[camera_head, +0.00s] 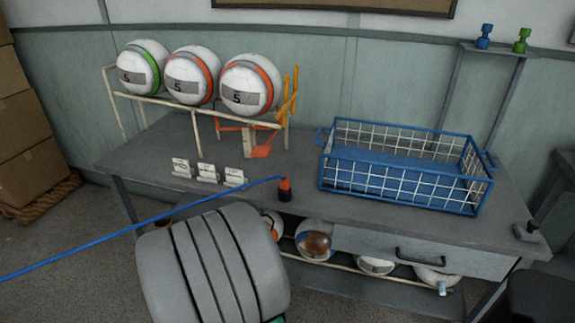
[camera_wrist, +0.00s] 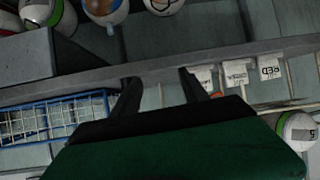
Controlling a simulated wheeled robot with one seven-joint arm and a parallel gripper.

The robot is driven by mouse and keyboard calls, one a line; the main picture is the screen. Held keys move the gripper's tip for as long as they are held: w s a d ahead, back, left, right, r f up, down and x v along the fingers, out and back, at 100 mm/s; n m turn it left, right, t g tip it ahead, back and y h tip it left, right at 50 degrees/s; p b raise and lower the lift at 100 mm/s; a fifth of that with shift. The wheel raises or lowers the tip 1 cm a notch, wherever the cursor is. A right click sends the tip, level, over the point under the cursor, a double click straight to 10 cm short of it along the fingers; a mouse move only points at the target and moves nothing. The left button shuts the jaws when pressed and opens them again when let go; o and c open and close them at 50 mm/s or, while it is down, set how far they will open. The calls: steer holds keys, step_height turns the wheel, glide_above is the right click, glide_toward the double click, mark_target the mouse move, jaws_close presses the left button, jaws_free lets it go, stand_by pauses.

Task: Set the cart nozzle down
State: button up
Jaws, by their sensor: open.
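A small orange spot beside the right finger may be the nozzle, but I cannot tell. In the head view my grey arm fills the lower middle and hides the gripper.
The workbench (camera_head: 310,205) bears a blue wire basket (camera_head: 400,196) on the right, a rack (camera_head: 195,112) with three balls, and small cards (camera_head: 208,173). More balls (camera_head: 315,240) lie beneath, by a drawer (camera_head: 425,252). Blue (camera_head: 484,37) and green (camera_head: 522,40) fittings stand on a high shelf.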

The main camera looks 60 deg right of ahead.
mark_target(283, 185)
steer(key=s+d+r+m+g+h+p, duration=0.1)
steer(key=s+d+r+m+h, duration=0.1)
steer(key=s+d+r, duration=0.35)
steer(key=shift+h, duration=0.3)
steer(key=x, duration=0.5)
steer(key=s+x, duration=0.1)
steer(key=x, duration=0.2)
steer(key=shift+w+d+f, duration=0.1)
steer(key=shift+d+f, duration=0.2)
steer(key=shift+f, duration=0.15)
steer(key=shift+a, duration=0.1)
jaws_close()
steer(key=shift+r, duration=0.1)
